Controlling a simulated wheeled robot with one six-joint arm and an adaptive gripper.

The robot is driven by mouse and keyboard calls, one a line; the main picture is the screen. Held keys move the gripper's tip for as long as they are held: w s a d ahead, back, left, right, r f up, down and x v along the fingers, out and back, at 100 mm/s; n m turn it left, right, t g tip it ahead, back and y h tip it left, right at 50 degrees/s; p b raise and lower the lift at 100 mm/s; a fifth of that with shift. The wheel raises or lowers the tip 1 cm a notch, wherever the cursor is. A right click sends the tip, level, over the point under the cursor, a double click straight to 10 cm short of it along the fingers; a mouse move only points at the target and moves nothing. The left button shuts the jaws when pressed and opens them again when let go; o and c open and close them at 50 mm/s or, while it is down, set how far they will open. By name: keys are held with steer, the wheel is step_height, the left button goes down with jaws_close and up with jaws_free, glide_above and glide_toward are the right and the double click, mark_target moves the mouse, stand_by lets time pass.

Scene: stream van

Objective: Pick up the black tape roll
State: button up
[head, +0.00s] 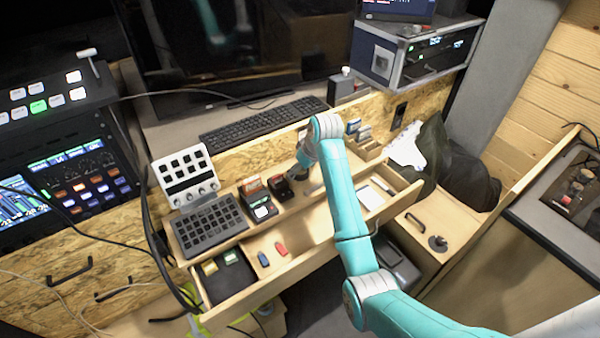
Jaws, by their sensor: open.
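A small dark round thing (437,243), which looks like the black tape roll, lies on the low wooden cabinet top at the right. It is too small to be sure of. My gripper (300,174) is far to the left of it, over the back of the desk near some small black devices. It points down, is open and seems to hold nothing. The fingertips are small and partly merge with the dark things behind them.
An open drawer (240,295) with red and blue sticks juts out below the desk. A keypad (210,226), a black keyboard (265,122) and a large monitor stand left and behind.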

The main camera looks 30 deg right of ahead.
steer(key=c, duration=1.3)
steer(key=shift+o, duration=0.2)
